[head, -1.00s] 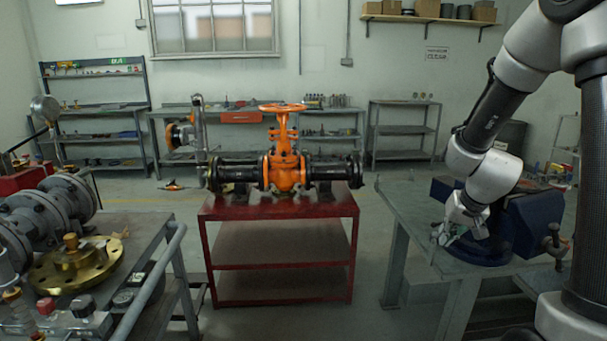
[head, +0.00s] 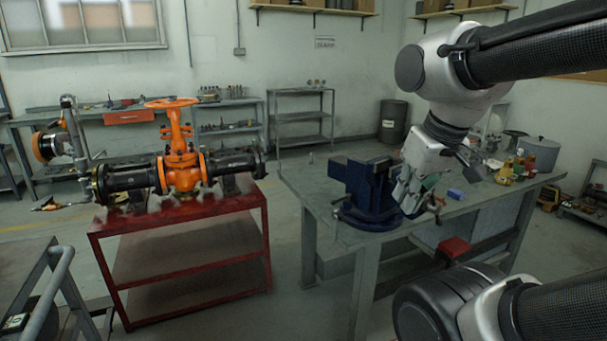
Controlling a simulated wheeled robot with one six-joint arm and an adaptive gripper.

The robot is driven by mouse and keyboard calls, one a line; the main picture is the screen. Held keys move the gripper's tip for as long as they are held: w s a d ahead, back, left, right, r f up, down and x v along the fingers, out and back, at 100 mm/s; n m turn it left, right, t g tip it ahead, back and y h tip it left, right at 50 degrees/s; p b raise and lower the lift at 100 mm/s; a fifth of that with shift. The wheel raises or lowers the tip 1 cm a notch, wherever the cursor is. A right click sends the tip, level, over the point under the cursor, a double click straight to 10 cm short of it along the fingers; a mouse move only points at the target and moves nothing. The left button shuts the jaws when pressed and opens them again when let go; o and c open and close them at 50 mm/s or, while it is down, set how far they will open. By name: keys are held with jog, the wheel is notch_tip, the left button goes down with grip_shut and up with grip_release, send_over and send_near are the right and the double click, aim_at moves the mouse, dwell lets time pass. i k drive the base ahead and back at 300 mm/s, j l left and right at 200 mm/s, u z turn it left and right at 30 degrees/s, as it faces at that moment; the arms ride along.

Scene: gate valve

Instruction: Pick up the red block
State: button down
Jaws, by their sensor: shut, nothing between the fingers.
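A small red block (head: 455,247) shows at the lower right, just below the front edge of the grey workbench (head: 300,179). What it rests on is hard to tell. My gripper (head: 406,203) points down in front of the blue vise (head: 362,192), above and left of the red block and apart from it. Its fingers are small in view; they are shut and empty.
A small blue block (head: 455,194), bottles (head: 505,172) and a grey pot (head: 540,152) stand on the bench's right side. The orange gate valve (head: 181,160) sits on a red table (head: 180,225) at left. Floor shows between table and bench.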

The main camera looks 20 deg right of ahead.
aim_at(439, 199)
jog(key=z, duration=1.3)
